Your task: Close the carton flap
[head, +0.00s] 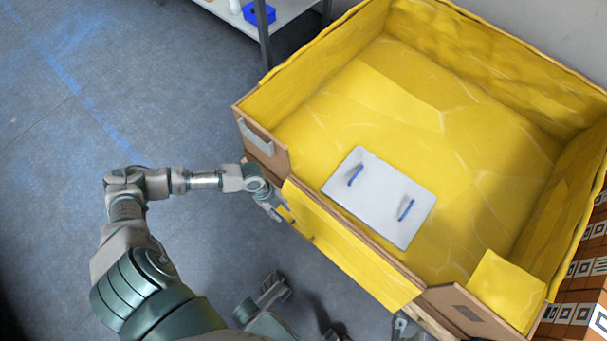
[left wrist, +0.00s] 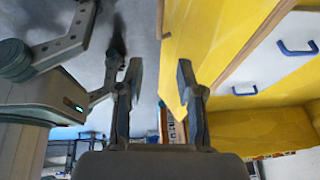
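The carton (head: 447,266) is a large brown box lined with yellow, open at the top. Its front flap (head: 350,245) is folded outward and slopes down from the front edge, yellow side up. My left gripper (head: 281,212) is beside the flap's left end, outside the carton. The left wrist view shows its two fingers apart with nothing between them (left wrist: 158,78); the flap's yellow panel (left wrist: 205,45) is just right of the fingers. I cannot tell whether they touch. A small grey part at the bottom edge, near the flap's right end, may be my right gripper (head: 401,325).
A white panel with two blue handles (head: 378,197) lies inside the carton by the front edge. Boxes with printed codes (head: 583,270) stand at the right. A shelf with a blue bin (head: 259,13) is at the back. The floor at left is clear.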

